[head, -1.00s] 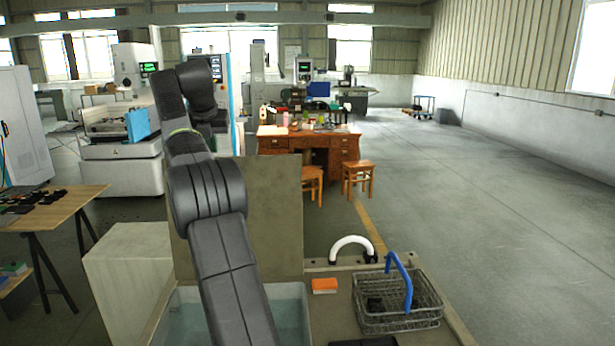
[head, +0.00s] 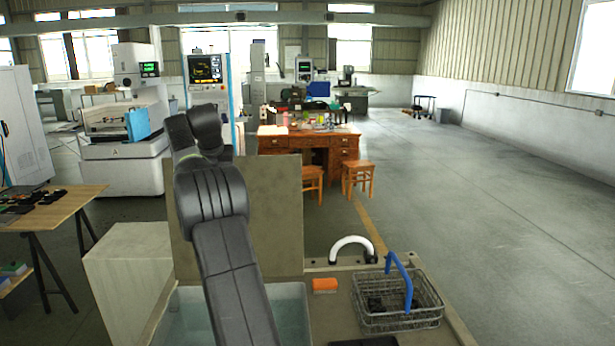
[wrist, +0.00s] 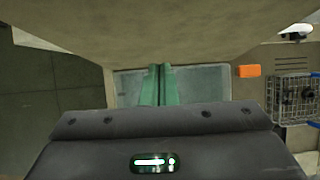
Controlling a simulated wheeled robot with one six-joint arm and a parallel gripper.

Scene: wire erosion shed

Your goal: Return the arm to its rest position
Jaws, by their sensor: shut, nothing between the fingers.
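My gripper (wrist: 160,72) shows in the wrist view as two green fingers pressed together, with nothing between them. They hang over the water-filled tank (wrist: 208,84), and I see no contact with it. In the head view my dark grey arm rises over the same tank (head: 290,314) and folds at the elbow. The gripper itself is hidden there behind the arm links.
An upright beige panel (head: 275,215) stands behind the tank, close to the arm. To the right are an orange block (head: 325,285), a white curved hose (head: 352,240) and a wire basket (head: 405,321) with a blue handle. Open floor lies at the right.

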